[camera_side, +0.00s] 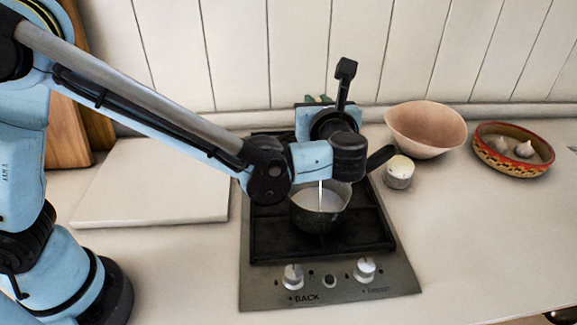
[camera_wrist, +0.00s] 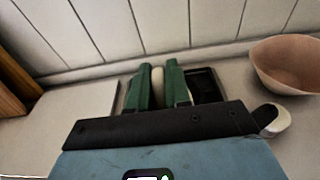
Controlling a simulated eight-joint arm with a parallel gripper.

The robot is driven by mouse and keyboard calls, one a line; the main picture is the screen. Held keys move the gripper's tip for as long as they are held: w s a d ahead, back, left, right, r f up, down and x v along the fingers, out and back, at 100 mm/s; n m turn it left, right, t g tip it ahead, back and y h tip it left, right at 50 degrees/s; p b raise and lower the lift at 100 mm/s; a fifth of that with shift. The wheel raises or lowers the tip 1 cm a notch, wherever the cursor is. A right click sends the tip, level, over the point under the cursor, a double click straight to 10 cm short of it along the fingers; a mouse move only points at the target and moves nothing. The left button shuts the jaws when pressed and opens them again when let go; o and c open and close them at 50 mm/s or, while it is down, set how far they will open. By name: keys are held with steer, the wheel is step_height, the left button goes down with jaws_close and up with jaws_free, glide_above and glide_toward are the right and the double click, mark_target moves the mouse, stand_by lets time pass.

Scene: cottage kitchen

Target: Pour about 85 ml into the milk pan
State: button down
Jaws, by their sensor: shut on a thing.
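The milk pan (camera_side: 318,222) sits on the hob (camera_side: 262,232) with its dark handle pointing to the upper right. White liquid shows inside it. A thin white stream (camera_side: 320,192) falls into the pan from behind my wrist. My gripper (camera_wrist: 160,78) is shut on a cream-coloured thing (camera_wrist: 157,74), of which only a narrow strip shows between the green fingers in the wrist view. In the side view, the green fingertips (camera_side: 318,100) show just above my wrist, and the held vessel is hidden behind the arm. The pan does not show clearly in the wrist view.
A small white-topped jar (camera_side: 399,172) stands close to the pan handle. A pinkish bowl (camera_side: 427,130) and a patterned bowl (camera_side: 500,163) with garlic stand to the right. A pale board (camera_side: 155,185) lies left of the hob.

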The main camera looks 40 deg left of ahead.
steer(key=shift+s+d+r, duration=0.1)
steer(key=shift+s+d, duration=0.1)
steer(key=w+a+g, duration=0.1)
steer(key=w+a+f+g+h, duration=0.1)
steer(key=a, duration=0.1)
steer(key=shift+w+f+h, duration=0.2)
steer(key=shift+w+h, duration=0.1)
steer(key=shift+w, duration=0.05)
steer(key=shift+w+f+h, duration=0.1)
steer(key=shift+f+h, duration=0.1)
steer(key=shift+h, duration=0.1)
steer(key=shift+w+a+f+g+h, duration=0.35)
steer(key=shift+f+g+h, duration=0.25)
steer(key=shift+g, duration=0.1)
steer(key=shift+w+a+f+g, duration=0.1)
steer(key=shift+w+a+g, duration=0.05)
steer(key=shift+g, duration=0.15)
steer(key=shift+w+a+g+h, duration=0.25)
steer(key=shift+g+h, duration=0.25)
steer(key=shift+h, duration=0.3)
steer(key=w+a+f+g+h, duration=0.5)
steer(key=f+g+h, duration=0.1)
steer(key=f, duration=0.1)
steer(key=shift+f, duration=0.25)
